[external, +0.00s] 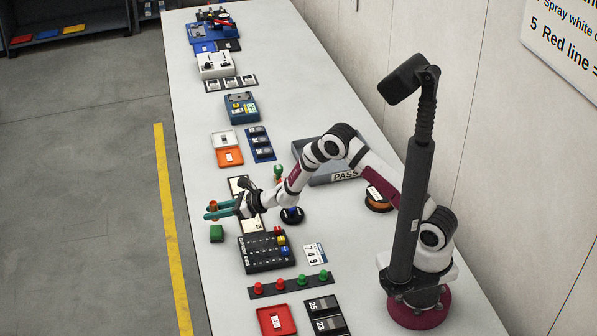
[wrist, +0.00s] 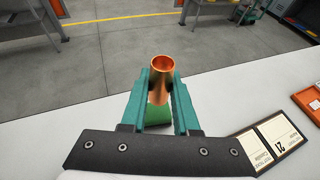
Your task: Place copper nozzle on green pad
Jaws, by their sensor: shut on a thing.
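The copper nozzle (wrist: 162,66) is held upright between the two teal fingers of my gripper (wrist: 162,88), which is shut on it. In the external view the nozzle (external: 213,205) shows as a small copper spot at the tips of my gripper (external: 220,210). In the wrist view the green pad (wrist: 157,116) shows below and behind the nozzle, between the fingers. The nozzle appears raised above the pad; I cannot tell the exact gap.
A black board (external: 265,252) with coloured pegs lies right of the pad. A label tray (wrist: 268,143) lies right of my gripper in the wrist view. A red tray (external: 276,321) and a grey PASS bin (external: 345,177) are farther off. The table's left edge is close to the pad.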

